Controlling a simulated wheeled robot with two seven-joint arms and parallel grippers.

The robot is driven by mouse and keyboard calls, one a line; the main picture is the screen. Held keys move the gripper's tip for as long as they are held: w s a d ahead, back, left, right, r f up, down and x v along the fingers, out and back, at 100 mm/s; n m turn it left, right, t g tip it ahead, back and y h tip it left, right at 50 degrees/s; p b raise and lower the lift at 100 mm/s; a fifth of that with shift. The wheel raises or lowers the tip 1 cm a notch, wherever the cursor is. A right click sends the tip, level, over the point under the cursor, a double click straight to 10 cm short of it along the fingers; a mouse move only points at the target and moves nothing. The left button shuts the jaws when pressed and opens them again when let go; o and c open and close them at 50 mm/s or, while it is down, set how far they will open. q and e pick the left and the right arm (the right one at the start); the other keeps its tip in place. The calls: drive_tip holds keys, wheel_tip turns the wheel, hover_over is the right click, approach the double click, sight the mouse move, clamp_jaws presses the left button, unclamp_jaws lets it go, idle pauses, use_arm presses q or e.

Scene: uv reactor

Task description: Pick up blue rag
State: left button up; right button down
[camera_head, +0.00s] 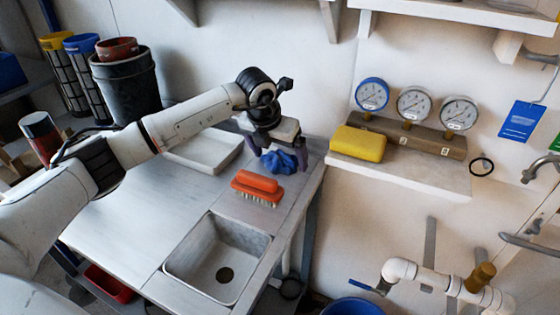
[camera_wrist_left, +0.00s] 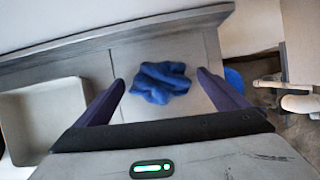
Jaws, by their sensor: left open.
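The blue rag (camera_head: 279,161) lies crumpled on the grey worktop near its back right corner. It also shows in the left wrist view (camera_wrist_left: 160,82), between and a little beyond the two fingertips. My left gripper (camera_head: 279,156) is open above the rag, with one finger on each side of it. The gripper shows open in the left wrist view too (camera_wrist_left: 163,80), with nothing between its fingers but the view of the rag. Whether the fingertips touch the worktop cannot be told. My right gripper is not in view.
An orange brush (camera_head: 257,188) lies just in front of the rag. A sink (camera_head: 217,255) is set in the worktop nearer me. A white tray (camera_head: 205,150) stands left of the rag. A shelf (camera_head: 400,172) with a yellow sponge (camera_head: 358,143) and gauges is to the right.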

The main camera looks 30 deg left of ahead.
sight(279, 157)
use_arm(q)
drive_tip(key=c, duration=1.1)
drive_tip(key=shift+c, duration=0.2)
wheel_tip(279, 157, up, 10)
drive_tip(key=o, duration=0.3)
drive_tip(key=shift+c, duration=1)
